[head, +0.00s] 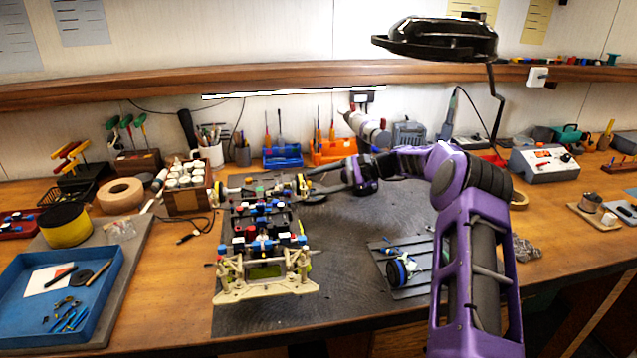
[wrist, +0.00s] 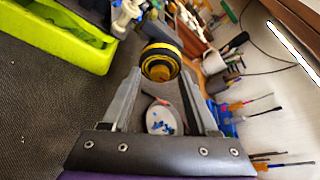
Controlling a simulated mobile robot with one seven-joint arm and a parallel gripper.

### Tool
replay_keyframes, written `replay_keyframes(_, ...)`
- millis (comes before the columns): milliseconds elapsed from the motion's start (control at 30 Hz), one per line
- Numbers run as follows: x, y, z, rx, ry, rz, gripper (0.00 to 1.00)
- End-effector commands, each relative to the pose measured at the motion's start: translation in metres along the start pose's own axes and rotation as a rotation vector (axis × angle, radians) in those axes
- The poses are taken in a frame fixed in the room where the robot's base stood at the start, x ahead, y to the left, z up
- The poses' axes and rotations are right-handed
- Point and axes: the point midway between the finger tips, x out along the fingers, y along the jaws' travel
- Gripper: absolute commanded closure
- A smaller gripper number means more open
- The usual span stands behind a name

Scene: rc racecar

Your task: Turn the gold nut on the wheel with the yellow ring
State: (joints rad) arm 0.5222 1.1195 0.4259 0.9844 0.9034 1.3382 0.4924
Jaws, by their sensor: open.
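The wheel with the yellow ring (wrist: 158,50) is dark with a yellow band. It shows ahead of my gripper in the wrist view. A gold-coloured nut (wrist: 160,69) shows at the middle of its near face, small and not sharp. My gripper (wrist: 162,82) is open. Its two fingers lie to either side of the line to the wheel, with the nut about midway between them. I cannot tell whether they touch it. In the head view my gripper (head: 313,189) is at the right side of the racecar (head: 264,232), near its far end.
A lime-green part (wrist: 68,36) is close on the left in the wrist view. A white dish with blue bits (wrist: 163,120) shows between the fingers. In the head view, a small tray (head: 405,268) lies right of the car. The grey mat (head: 360,225) has free room there.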

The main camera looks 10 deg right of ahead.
Motion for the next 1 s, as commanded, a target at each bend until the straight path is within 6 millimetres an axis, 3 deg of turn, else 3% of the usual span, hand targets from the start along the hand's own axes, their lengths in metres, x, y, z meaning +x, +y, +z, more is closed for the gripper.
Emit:
replay_keyframes(200, 0.0002, 0.0001, -0.0001, 0.0, 0.0, 0.0, 0.4)
replay_keyframes(533, -0.0002, 0.0, -0.0002, 0.0, 0.0, 0.0, 1.0)
replay_keyframes(1000, -0.0002, 0.0022, -0.0022, -0.038, 0.0, -0.017, 1.0)
